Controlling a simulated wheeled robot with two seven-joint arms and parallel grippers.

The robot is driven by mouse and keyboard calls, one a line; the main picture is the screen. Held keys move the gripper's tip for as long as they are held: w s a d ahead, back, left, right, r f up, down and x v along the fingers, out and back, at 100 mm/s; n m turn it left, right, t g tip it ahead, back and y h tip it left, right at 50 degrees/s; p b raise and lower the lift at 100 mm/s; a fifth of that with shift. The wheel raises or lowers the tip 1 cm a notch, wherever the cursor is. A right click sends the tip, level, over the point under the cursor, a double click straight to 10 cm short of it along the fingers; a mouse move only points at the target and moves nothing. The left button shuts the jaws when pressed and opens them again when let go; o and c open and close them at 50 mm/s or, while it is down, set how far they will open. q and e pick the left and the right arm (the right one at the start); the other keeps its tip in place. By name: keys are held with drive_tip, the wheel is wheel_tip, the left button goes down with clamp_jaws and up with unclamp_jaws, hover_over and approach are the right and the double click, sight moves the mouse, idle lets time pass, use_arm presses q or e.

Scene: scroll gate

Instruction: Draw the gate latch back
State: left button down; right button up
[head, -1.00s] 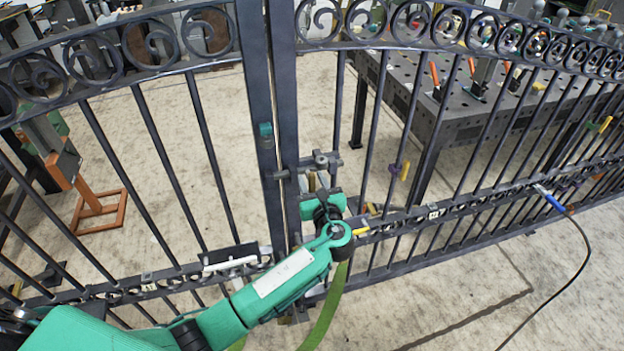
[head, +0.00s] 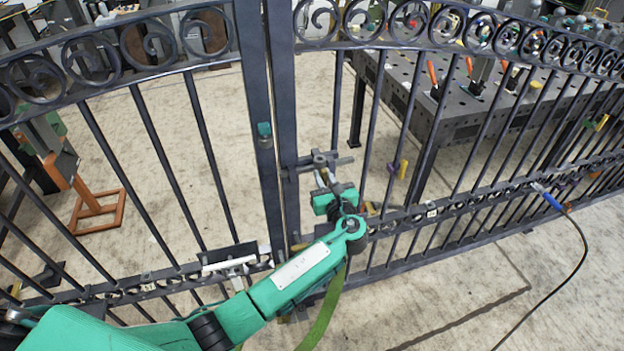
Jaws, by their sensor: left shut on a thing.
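The dark metal gate (head: 284,110) has two leaves that meet at upright posts in the middle of the head view. The latch bolt (head: 344,161) lies across the right leaf beside its post, its right end sticking out past the grey latch fitting (head: 319,160). Its left end shows near the right post, no longer across the left one. My left gripper (head: 323,179) is just below the fitting, shut on the latch's handle; my own green wrist partly hides the grasp. My right gripper is not in view.
A perforated dark metal table (head: 480,100) with tools stands behind the right leaf. An orange stand (head: 95,205) is behind the left leaf. A black cable with a blue connector (head: 553,201) hangs at the right.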

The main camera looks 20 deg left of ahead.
use_arm(q)
drive_tip(key=shift+w+d, duration=0.35)
drive_tip(key=shift+d, duration=0.3)
drive_tip(key=shift+r, duration=0.1)
drive_tip(key=c, duration=1.5)
unclamp_jaws()
drive_tip(key=shift+c, duration=0.2)
drive_tip(key=shift+o, duration=0.9)
drive_tip(key=shift+w+d, duration=0.15)
drive_tip(key=shift+d, duration=0.05)
drive_tip(key=shift+a, duration=0.1)
